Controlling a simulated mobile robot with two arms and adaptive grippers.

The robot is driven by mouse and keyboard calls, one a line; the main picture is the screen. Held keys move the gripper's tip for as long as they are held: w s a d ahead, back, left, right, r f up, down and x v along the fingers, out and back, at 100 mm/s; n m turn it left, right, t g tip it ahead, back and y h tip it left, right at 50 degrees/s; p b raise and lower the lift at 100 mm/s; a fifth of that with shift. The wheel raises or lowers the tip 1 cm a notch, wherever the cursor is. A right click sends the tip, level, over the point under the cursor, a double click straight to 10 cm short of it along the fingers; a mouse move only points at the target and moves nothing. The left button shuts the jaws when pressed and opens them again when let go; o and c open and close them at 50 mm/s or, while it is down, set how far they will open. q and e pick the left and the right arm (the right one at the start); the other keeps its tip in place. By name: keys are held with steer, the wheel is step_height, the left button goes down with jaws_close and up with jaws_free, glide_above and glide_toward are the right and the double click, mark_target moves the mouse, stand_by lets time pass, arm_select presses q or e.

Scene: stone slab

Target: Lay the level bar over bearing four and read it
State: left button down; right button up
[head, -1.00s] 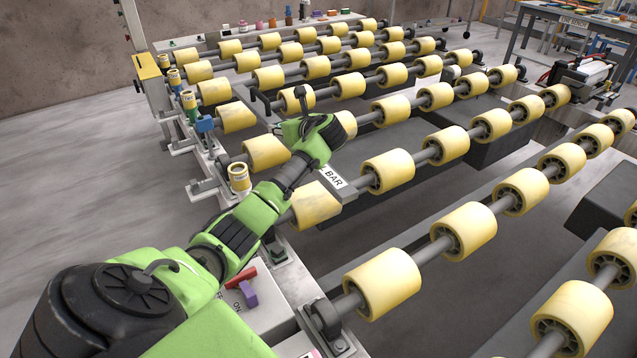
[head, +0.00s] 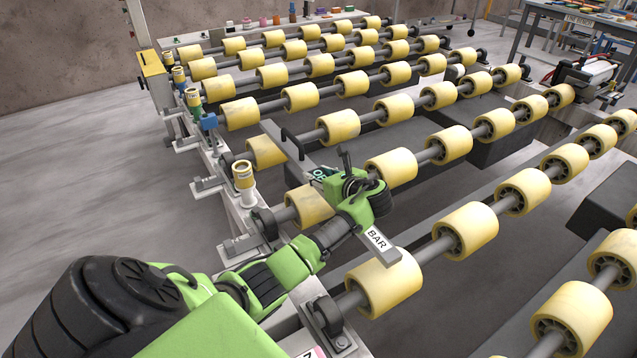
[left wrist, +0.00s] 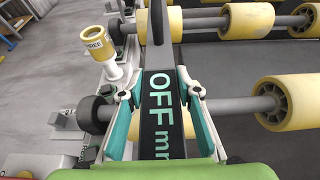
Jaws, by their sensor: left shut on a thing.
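The level bar (head: 377,238) is a long grey bar with a white "BAR" label, dark handles and a display. My left gripper (head: 336,180) is shut on its middle. The bar lies across the picture over the near left rollers; I cannot tell if it rests on them. In the left wrist view the bar's display (left wrist: 160,95) reads "OFF mm" between the two fingers. A yellow-topped post (head: 243,178) stands left of the bar; in the left wrist view its label (left wrist: 94,42) ends in "REE". A dark bearing (left wrist: 95,114) shows beside the left finger. No label for bearing four is readable.
Rows of yellow rollers (head: 390,280) on grey shafts fill the middle and right. More capped posts (head: 193,101) stand along the left rail. A yellow box (head: 152,66) is at the back left. The grey floor (head: 80,170) at left is clear.

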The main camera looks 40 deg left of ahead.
arm_select(q)
steer(key=shift+w+f, duration=0.1)
steer(key=shift+f, duration=1.4)
steer(key=c, duration=1.5)
jaws_free()
steer(key=shift+f, duration=0.1)
steer(key=shift+d+r, duration=0.2)
steer(key=shift+d, duration=0.1)
steer(key=v, duration=1.1)
steer(key=shift+s+d+p, duration=0.25)
steer(key=shift+s+p, duration=0.05)
